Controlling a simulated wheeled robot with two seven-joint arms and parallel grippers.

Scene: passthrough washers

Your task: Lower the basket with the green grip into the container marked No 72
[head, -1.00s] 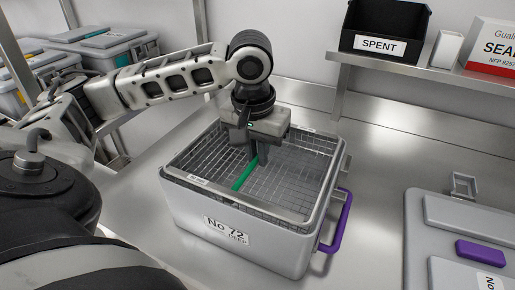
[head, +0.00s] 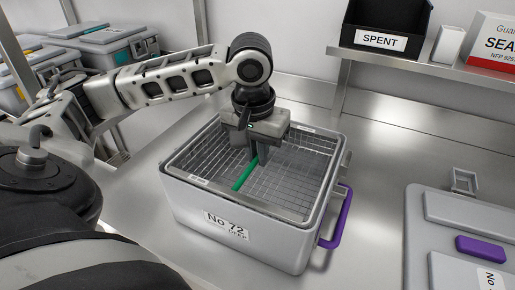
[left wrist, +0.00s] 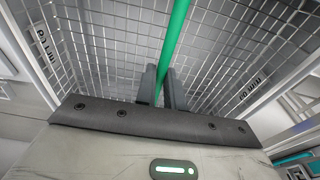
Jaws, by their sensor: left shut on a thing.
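The grey container marked No 72 (head: 240,240) stands on the steel bench, with a purple handle (head: 338,218) on its right side. The wire basket (head: 207,158) sits inside the container's opening, its rim close to the container's rim. Its green grip (head: 243,178) runs across the middle of the basket. My left gripper (head: 256,158) points down over the basket and is shut on the green grip. In the left wrist view the green grip (left wrist: 174,40) passes between the two fingers (left wrist: 161,88), with the mesh behind. How deep the basket's bottom sits is hidden. My right gripper is not in view.
A grey lid (head: 470,215) with a purple grip (head: 480,250) lies on the bench at the right. A black bin marked SPENT (head: 382,25) and a white-and-red box (head: 490,45) stand on the shelf above. Grey bins (head: 100,50) are at the back left.

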